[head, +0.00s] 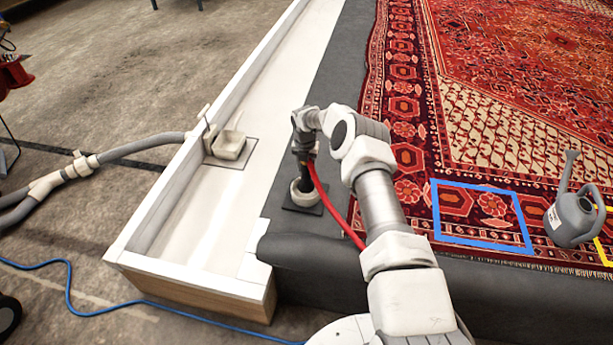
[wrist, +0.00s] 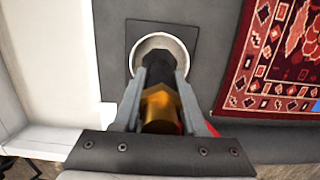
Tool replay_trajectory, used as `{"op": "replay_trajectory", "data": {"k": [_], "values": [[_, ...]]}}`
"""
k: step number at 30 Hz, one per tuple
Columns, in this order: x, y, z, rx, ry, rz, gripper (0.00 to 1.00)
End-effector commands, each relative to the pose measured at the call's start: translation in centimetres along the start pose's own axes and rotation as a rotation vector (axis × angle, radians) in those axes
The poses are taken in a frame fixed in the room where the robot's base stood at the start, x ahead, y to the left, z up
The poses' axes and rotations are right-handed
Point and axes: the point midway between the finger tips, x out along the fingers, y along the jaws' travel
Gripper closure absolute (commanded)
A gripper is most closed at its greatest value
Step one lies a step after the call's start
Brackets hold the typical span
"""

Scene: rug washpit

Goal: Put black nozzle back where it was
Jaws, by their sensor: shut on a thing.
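The black nozzle (head: 304,172) hangs below my gripper (head: 303,152), pointing down, with a red hose (head: 324,201) running from it. In the wrist view, my gripper (wrist: 159,90) is shut around the nozzle, with the brass fitting (wrist: 161,107) between the fingers and the black tip (wrist: 158,66) beyond. A pale round holder (head: 307,198) on a dark square plate stands directly under the nozzle. In the wrist view, the tip overlaps the opening of the holder (wrist: 174,42). I cannot tell how far inside it is.
A red patterned rug (head: 520,90) lies right of the dark grey border (head: 330,90). A blue square outline (head: 482,243) and a grey watering can (head: 574,215) are on it. Left are a white trough (head: 215,205) with a beige drain cup (head: 229,146) and a grey hose (head: 140,146).

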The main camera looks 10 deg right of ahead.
Motion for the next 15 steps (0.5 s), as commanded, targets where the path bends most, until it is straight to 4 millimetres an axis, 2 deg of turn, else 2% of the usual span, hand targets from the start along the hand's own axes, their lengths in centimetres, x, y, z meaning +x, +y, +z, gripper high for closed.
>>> {"op": "replay_trajectory", "data": {"k": [7, 15], "values": [[3.6, 0.0, -0.5, 0.001, 0.000, 0.001, 1.00], [3.8, 0.0, -0.4, 0.000, -0.001, 0.001, 1.00]]}}
